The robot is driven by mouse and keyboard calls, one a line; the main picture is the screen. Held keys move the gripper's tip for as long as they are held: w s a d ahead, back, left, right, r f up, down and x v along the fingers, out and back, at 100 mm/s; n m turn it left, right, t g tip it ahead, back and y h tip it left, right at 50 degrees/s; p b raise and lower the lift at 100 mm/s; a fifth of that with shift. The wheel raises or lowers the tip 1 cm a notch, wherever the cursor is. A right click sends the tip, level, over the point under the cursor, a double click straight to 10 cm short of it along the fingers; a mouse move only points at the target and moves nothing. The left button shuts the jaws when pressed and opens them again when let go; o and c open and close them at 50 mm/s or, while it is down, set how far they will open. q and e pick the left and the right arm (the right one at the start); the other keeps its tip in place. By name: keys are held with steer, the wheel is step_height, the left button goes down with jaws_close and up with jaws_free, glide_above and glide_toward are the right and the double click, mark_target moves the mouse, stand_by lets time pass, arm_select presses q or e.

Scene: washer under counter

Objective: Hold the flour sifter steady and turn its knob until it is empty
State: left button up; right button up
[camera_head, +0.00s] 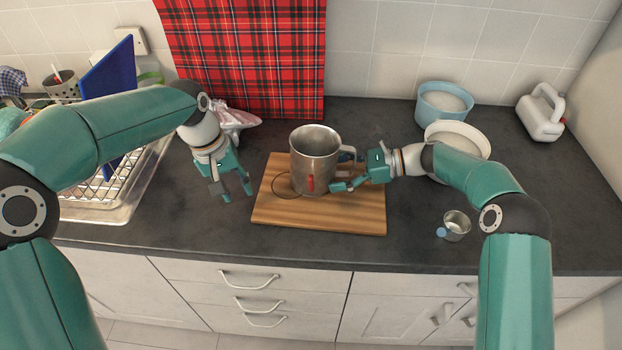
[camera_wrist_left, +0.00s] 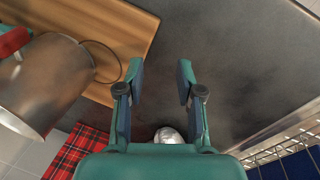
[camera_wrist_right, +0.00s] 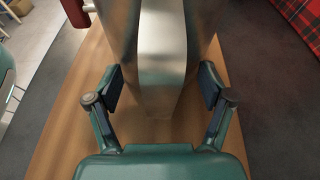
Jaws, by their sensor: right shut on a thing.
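The metal flour sifter (camera_head: 315,158) stands upright on the wooden board (camera_head: 335,219). Its red knob (camera_head: 311,184) is low on the front side; red also shows at the edge of the left wrist view (camera_wrist_left: 14,42). My right gripper (camera_head: 343,185) is at the sifter's right side, shut on its handle, which runs between the fingers in the right wrist view (camera_wrist_right: 161,50). My left gripper (camera_head: 236,194) is open and empty over the counter, left of the board and apart from the sifter. The sifter's inside bottom cannot be made out.
A thin dark ring (camera_head: 284,187) shows on the board left of the sifter. Right are a blue bowl (camera_head: 443,101), a white bowl (camera_head: 475,135), a small cup (camera_head: 456,226) and a white jug (camera_head: 541,115).

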arm_select(q)
steer(key=d+r+t+y, duration=0.2)
steer(key=d+r, duration=0.4)
steer(key=m+t, duration=0.2)
steer(key=m, duration=0.2)
glide_toward(311, 179)
steer(key=shift+h, duration=0.4)
steer(key=x, duration=1.1)
steer(key=shift+w+a+f, duration=0.15)
steer(key=shift+a+f, duration=0.05)
steer(key=shift+a, duration=0.15)
jaws_close()
